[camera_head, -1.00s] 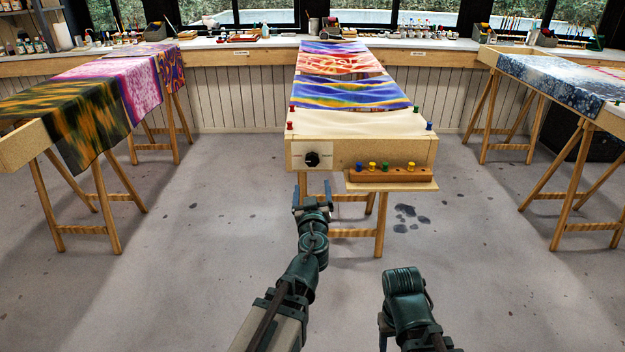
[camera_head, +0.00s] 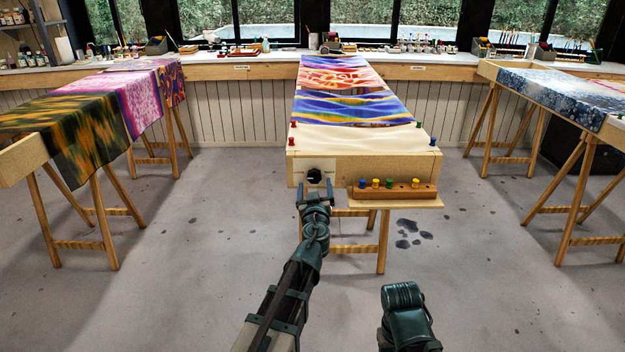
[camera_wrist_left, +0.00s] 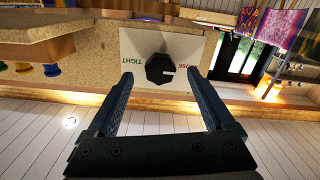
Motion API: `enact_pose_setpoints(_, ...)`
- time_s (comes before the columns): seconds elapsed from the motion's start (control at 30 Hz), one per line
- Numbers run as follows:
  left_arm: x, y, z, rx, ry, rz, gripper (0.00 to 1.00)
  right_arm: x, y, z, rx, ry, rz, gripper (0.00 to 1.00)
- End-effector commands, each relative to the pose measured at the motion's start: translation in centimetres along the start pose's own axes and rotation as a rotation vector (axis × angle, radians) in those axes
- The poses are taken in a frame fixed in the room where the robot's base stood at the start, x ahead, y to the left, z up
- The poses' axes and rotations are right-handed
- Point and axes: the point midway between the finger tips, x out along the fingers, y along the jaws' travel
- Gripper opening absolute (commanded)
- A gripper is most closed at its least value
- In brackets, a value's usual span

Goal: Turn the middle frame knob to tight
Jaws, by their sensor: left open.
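The middle frame (camera_head: 410,169) is a wooden box frame with painted silk stretched over it. On its front, at the left, is a black knob (camera_head: 314,176) on a pale plate. My left gripper (camera_head: 315,190) is open just in front of and below the knob. In the left wrist view its fingers (camera_wrist_left: 162,92) point at the knob, one to each side, with nothing between them. My right arm's end (camera_head: 405,305) is low; its fingers are hidden.
A small wooden shelf (camera_head: 430,203) with a block of colored pins (camera_head: 400,192) juts from the frame front, right of the knob. Trestle tables with fabric stand at the left (camera_head: 20,168) and right (camera_head: 560,105). The floor between is open.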

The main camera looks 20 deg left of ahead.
Motion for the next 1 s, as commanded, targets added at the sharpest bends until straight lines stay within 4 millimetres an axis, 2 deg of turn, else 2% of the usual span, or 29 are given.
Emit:
enact_pose_setpoints(0.03,1.2,0.2,0.0,0.0,0.0,0.0,0.86,0.0,0.0,0.0,0.0,0.0,0.0,0.57)
enact_pose_setpoints(0.2,2.7,0.3,0.1,0.0,0.0,0.002,0.86,0.0,0.0,0.0,0.0,0.0,0.0,0.57)
enact_pose_setpoints(0.53,2.9,0.3,0.1,0.0,0.0,0.002,0.85,0.0,0.0,0.0,0.0,0.0,0.0,0.57)
enact_pose_setpoints(1.0,2.9,0.3,0.1,0.0,0.0,0.002,0.01,0.0,0.0,0.0,0.0,0.0,0.0,0.57)
